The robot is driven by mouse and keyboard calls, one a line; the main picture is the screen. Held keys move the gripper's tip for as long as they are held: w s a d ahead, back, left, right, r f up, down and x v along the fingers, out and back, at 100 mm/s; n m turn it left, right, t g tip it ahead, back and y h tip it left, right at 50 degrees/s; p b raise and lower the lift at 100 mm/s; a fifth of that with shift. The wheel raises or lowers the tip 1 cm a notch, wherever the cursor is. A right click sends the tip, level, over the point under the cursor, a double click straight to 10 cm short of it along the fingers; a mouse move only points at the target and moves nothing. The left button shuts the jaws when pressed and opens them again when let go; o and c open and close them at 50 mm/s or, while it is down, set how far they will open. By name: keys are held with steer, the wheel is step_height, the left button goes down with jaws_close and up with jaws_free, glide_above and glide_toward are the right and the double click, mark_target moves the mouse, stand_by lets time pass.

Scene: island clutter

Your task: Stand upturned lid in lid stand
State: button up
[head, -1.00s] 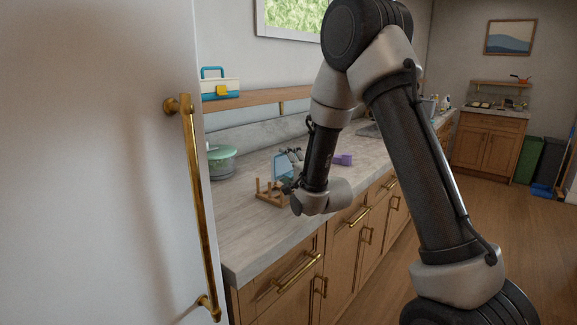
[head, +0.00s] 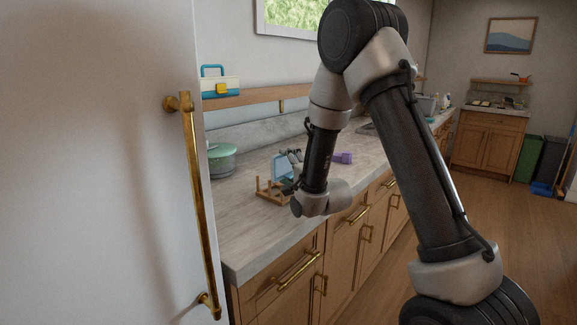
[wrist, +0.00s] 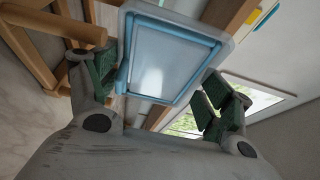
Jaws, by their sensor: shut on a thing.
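The lid (head: 282,168) is a pale blue panel with a brighter blue rim, standing roughly upright just behind the wooden lid stand (head: 265,193) on the counter. In the wrist view the lid (wrist: 170,62) lies between the green-padded fingers of my gripper (wrist: 158,88), which is shut on it. The left finger is close to the stand's wooden pegs (wrist: 60,28). In the head view my gripper (head: 289,187) is small and partly hidden by my wrist. Whether the lid's lower edge sits in a slot is hidden.
A green-lidded pot (head: 221,160) stands on the counter to the left. A purple item (head: 342,158) and some grey items (head: 294,155) lie behind my arm. The counter's front left (head: 235,225) is clear.

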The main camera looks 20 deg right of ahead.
steer(key=shift+f, duration=0.9)
steer(key=shift+f, duration=0.1)
steer(key=shift+f, duration=0.4)
steer(key=shift+f, duration=0.1)
steer(key=shift+f, duration=1.4)
steer(key=o, duration=1)
steer(key=shift+s+f, duration=0.1)
steer(key=shift+f, duration=0.1)
